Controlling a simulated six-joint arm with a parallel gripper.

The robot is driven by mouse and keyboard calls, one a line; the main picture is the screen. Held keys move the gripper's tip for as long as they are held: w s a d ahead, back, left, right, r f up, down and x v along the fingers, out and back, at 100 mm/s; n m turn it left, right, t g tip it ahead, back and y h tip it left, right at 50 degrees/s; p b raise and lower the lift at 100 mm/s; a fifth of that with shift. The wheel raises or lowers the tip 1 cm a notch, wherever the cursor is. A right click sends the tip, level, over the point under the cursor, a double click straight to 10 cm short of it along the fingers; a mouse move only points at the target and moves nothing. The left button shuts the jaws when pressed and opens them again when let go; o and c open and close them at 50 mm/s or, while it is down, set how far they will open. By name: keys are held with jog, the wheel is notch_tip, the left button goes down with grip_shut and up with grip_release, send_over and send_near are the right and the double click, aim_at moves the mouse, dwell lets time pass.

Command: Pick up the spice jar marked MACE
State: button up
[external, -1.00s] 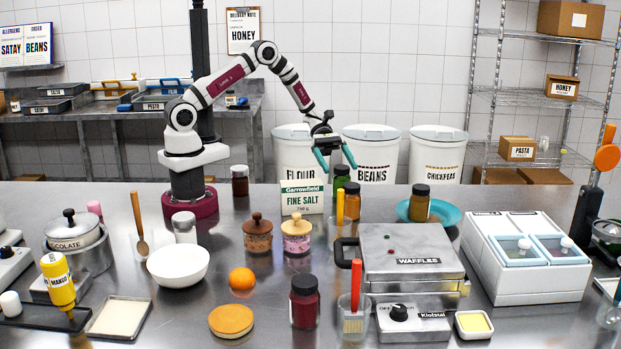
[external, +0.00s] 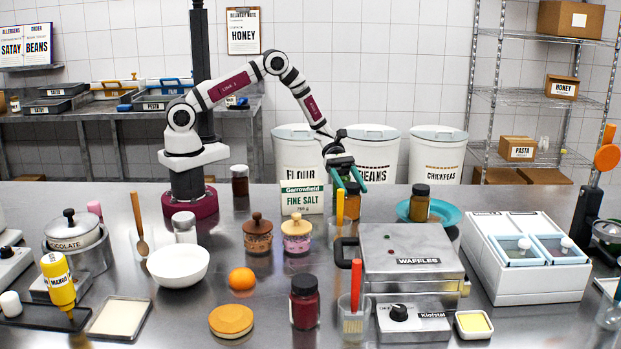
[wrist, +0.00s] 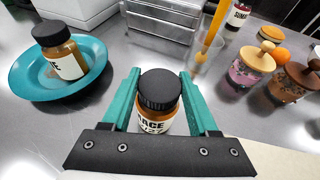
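A jar with a black lid and amber contents (wrist: 153,126) is in the wrist view, its label partly hidden and reading "ACE". It stands upright between the two green fingers of my gripper (wrist: 160,82). The fingers flank it and look open, with no clear grip on it. In the external view my gripper (external: 347,172) points down over this jar (external: 353,209), which is partly hidden behind the fingers and an orange-handled tool.
A similar amber jar (wrist: 66,57) stands on a blue plate (wrist: 26,82) beside my gripper. The waffle maker (external: 410,245) is in front. A salt box (external: 293,198) and two lidded pots, one pink (external: 297,240), are to the left.

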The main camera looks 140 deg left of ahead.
grip_shut()
